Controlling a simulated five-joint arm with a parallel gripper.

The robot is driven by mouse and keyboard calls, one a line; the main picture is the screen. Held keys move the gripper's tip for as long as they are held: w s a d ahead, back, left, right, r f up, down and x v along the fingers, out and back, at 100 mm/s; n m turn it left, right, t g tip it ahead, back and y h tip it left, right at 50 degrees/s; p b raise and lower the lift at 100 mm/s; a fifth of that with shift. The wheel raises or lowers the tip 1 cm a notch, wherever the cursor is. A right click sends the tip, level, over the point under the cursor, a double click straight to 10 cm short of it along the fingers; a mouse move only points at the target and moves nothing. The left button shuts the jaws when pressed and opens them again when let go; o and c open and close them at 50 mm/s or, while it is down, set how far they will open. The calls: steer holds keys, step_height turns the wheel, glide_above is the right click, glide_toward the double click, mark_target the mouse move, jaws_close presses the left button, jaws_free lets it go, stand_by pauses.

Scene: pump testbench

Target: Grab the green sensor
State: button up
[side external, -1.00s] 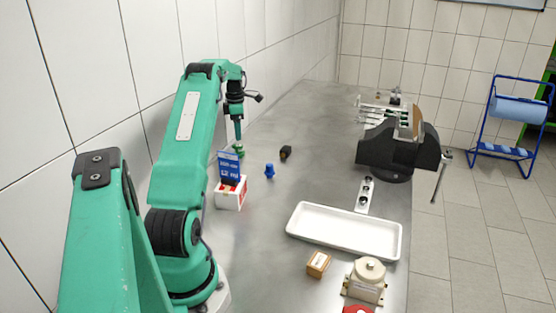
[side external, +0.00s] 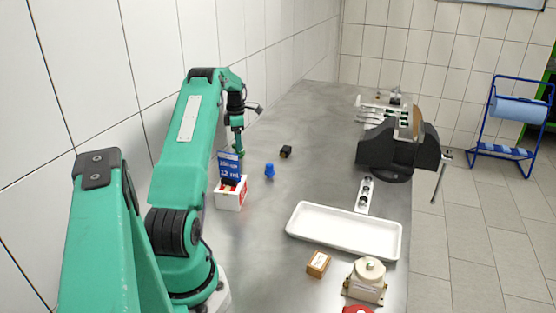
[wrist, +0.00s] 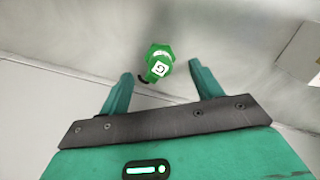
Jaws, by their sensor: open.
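The green sensor (wrist: 158,60) has a hexagonal head, a white label marked "G" and a short dark cable end. In the wrist view it lies just past and roughly between the fingertips of my gripper (wrist: 160,70). The fingers are apart with nothing held between them; I cannot tell whether either touches the sensor. In the side view, my gripper (side external: 238,144) points down close to the bench by the wall. The sensor there is a small green patch at the fingertips, mostly hidden.
A white box with a blue sign (side external: 230,193) stands in front of my gripper. A blue part (side external: 269,170) and a black part (side external: 286,152) lie to the right. A white tray (side external: 343,232) and black vise (side external: 388,152) are farther right.

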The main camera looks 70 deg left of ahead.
steer(key=shift+f, duration=1.8)
steer(key=c, duration=1.1)
steer(key=shift+r, duration=0.2)
steer(key=shift+r, duration=0.5)
step_height(320, 180, up, 3)
steer(key=shift+d+r, duration=0.1)
steer(key=shift+d, duration=0.05)
steer(key=w+d+r, duration=0.2)
steer(key=d, duration=0.1)
steer(key=w+d+r, duration=0.2)
steer(key=d, duration=0.1)
steer(key=w+d+r, duration=0.2)
steer(key=d, duration=0.1)
steer(key=shift+d+r, duration=0.25)
steer(key=shift+d, duration=0.15)
